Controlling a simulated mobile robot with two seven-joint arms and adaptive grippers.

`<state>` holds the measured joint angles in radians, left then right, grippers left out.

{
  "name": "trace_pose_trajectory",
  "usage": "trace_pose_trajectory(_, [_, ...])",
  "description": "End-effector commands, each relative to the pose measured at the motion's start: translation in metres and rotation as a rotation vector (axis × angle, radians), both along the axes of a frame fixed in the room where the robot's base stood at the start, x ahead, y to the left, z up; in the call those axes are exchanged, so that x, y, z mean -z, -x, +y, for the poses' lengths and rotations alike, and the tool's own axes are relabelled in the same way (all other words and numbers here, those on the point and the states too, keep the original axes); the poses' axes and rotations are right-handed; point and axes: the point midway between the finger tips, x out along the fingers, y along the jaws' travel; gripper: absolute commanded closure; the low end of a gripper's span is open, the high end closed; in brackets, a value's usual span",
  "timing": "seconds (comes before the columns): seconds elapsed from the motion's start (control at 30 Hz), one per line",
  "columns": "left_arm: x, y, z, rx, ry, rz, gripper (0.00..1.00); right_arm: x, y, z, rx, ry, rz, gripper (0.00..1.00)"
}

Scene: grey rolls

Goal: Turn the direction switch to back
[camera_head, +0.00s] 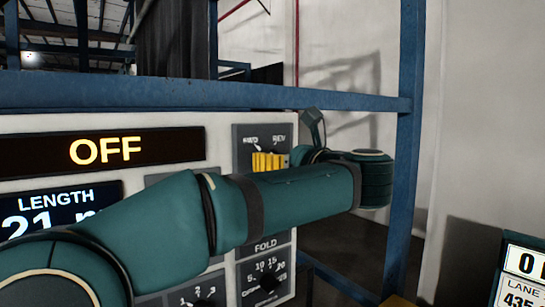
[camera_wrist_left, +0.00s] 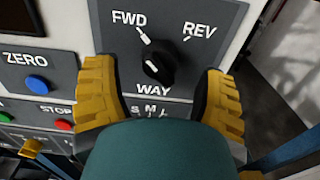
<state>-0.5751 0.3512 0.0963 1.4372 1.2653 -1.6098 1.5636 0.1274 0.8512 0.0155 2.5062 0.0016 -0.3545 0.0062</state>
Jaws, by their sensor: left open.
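The direction switch (camera_wrist_left: 158,68) is a black rotary knob on a grey plate marked FWD, REV and WAY in the left wrist view. Its white pointer aims up and left toward FWD. My left gripper (camera_wrist_left: 155,88) is open, with one yellow finger on either side of the knob. I cannot tell whether either finger touches it. In the head view the yellow fingers of my left gripper (camera_head: 268,161) are in front of the switch plate and hide the knob. My right gripper is not in view.
The panel has an OFF display (camera_head: 105,151), a LENGTH display (camera_head: 60,208) and a FOLD dial (camera_head: 267,279). Near the left finger are a blue ZERO button (camera_wrist_left: 37,85) and a red STOP button (camera_wrist_left: 63,125). A blue post (camera_head: 405,150) stands right of my arm.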

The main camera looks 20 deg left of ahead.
Motion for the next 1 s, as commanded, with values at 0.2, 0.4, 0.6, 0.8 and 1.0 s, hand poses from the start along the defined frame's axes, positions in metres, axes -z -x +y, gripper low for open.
trace_pose_trajectory(0.2, [0.000, -0.012, 0.016, -0.001, 0.000, 0.000, 0.29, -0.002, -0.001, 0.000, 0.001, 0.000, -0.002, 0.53])
trace_pose_trajectory(0.4, [0.000, -0.014, 0.018, 0.000, 0.000, 0.000, 0.29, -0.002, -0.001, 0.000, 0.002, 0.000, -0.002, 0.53])
trace_pose_trajectory(0.6, [0.000, -0.014, 0.018, 0.000, 0.000, 0.000, 0.45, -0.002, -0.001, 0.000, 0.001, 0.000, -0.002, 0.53])
trace_pose_trajectory(0.8, [0.000, -0.014, 0.018, 0.000, 0.000, 0.000, 1.00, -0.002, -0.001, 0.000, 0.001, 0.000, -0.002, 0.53])
trace_pose_trajectory(1.0, [0.000, -0.014, 0.018, 0.000, -0.006, 0.007, 1.00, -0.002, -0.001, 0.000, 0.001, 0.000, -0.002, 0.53])
